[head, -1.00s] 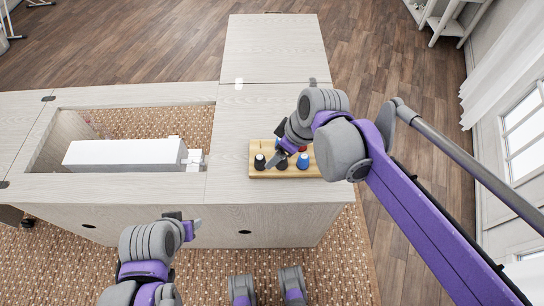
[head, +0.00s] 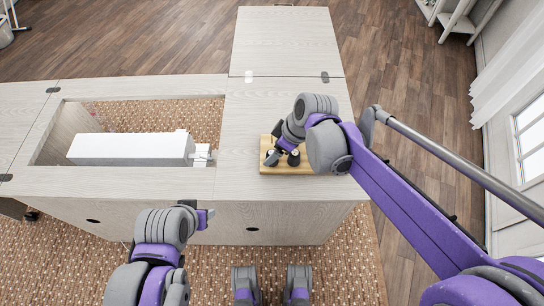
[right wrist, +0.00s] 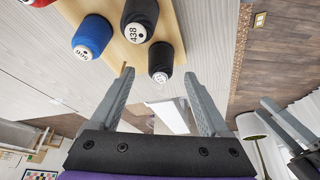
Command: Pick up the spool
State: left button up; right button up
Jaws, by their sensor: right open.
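The spools stand on a light wooden board (head: 300,169) on the cabinet top. In the right wrist view I see a black spool (right wrist: 160,58), a dark spool marked 438 (right wrist: 138,16), a blue spool (right wrist: 92,36) and part of a red spool (right wrist: 40,2). My right gripper (head: 281,156) is over the board, largely hiding the spools in the head view. Its open, empty fingers (right wrist: 158,76) also show in the right wrist view. The black spool appears between and just beyond their tips; contact is unclear. My left gripper (head: 207,217) is in front of the cabinet, away from the spools.
A white sewing machine (head: 130,149) lies in the cabinet's opening, left of the board. The cabinet top (head: 245,130) behind and left of the board is clear. A window with a white curtain (head: 505,60) is at the right.

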jog(key=shift+x, duration=1.45)
grip_shut()
